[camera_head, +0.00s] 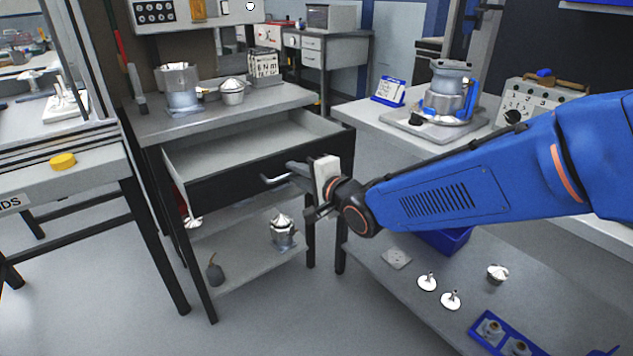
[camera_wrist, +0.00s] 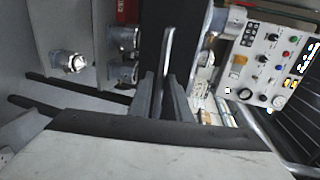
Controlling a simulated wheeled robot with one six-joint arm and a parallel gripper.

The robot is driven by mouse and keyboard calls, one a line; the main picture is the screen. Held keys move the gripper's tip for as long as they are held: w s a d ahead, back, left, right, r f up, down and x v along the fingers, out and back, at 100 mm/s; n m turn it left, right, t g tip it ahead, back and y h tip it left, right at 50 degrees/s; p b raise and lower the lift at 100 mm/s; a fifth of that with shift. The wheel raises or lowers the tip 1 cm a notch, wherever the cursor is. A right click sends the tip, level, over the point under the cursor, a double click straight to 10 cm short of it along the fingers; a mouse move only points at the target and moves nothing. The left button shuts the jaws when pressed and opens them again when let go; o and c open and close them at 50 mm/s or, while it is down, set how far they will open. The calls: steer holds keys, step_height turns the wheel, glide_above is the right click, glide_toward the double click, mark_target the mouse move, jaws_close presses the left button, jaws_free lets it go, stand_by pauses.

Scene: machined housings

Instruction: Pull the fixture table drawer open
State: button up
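The fixture table drawer (camera_head: 235,148) stands open under the bench top, with its empty light interior showing behind a dark front panel (camera_head: 230,182). A light metal bar handle (camera_head: 272,179) sticks out from that front. My gripper (camera_head: 298,172) is at the handle, in front of the drawer's right half. In the wrist view, the handle bar (camera_wrist: 168,50) runs between the two dark fingers (camera_wrist: 163,90), which appear closed on it. The exact contact is partly hidden by the fingers.
A lower shelf holds a metal part (camera_head: 282,232). A worktable (camera_head: 400,270) with several small parts lies to the right. The floor in front is clear.

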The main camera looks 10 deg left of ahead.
steer(key=v, duration=1.7)
steer(key=shift+w, duration=0.1)
steer(key=w+d+f+n+h, duration=0.1)
steer(key=d+f+h, duration=0.25)
steer(key=d, duration=0.85)
steer(key=d+f+n+h, duration=0.2)
steer(key=d+h, duration=0.3)
steer(key=d, duration=0.6)
steer(key=s+d+f+n+g+h, duration=0.1)
steer(key=s+d+f+n+g, duration=0.1)
steer(key=s+d, duration=0.4)
steer(key=s+d+f+n+g+h, duration=0.2)
steer(key=s+d+n+g, duration=0.1)
steer(key=s+d, duration=0.4)
steer(key=s, duration=0.2)
steer(key=shift+s+f, duration=0.2)
steer(key=shift+s, duration=0.1)
